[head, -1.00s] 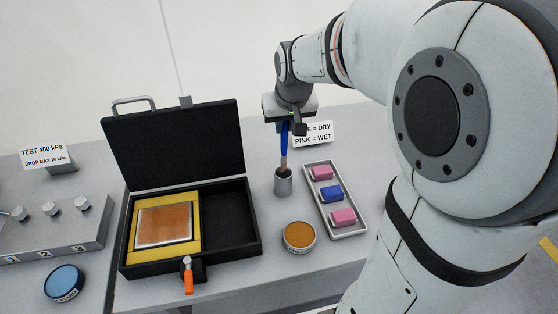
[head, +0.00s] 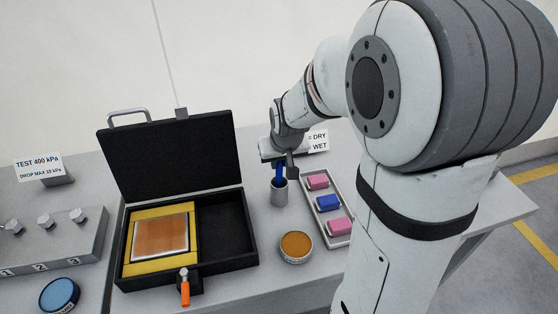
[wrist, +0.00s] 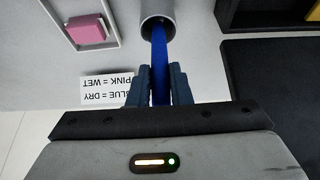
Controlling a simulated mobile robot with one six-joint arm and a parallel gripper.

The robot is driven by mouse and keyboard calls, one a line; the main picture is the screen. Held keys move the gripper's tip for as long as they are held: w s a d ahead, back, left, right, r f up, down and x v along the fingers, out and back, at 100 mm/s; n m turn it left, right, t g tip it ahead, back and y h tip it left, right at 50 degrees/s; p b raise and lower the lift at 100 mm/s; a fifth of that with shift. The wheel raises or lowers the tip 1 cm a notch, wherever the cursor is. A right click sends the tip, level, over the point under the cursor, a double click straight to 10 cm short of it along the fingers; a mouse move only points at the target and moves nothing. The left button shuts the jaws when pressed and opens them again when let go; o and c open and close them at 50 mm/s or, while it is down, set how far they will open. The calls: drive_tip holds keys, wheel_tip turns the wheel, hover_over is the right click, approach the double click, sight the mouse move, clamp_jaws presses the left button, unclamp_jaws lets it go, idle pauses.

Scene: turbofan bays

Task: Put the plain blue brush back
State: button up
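The plain blue brush (wrist: 159,62) stands with its lower end inside a grey metal cup (head: 279,192); its bristles are hidden in the cup. In the head view a short length of the blue handle (head: 279,172) shows between cup and gripper. My gripper (wrist: 159,75) is above the cup with its two dark fingers on either side of the handle, closed on it. The cup's rim also shows in the wrist view (wrist: 157,20).
A tray (head: 340,240) with pink and blue blocks stands right of the cup. An amber round tin (head: 296,246) is in front. An open black case (head: 250,262) with a copper-coloured plate (head: 160,236) lies left. A sign (head: 318,141) stands behind.

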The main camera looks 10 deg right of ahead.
drive_tip(key=o, duration=0.4)
drive_tip(key=shift+r, duration=0.1)
drive_tip(key=s+v, duration=0.1)
drive_tip(key=v, duration=1.1)
drive_tip(key=shift+g, duration=0.8)
drive_tip(key=s+f, duration=0.1)
drive_tip(key=s, duration=0.4)
drive_tip(key=s+f, duration=0.2)
drive_tip(key=s, duration=0.3)
drive_tip(key=s+f, duration=0.1)
drive_tip(key=s, duration=0.4)
drive_tip(key=shift+a+f, duration=0.1)
drive_tip(key=shift+f, duration=0.3)
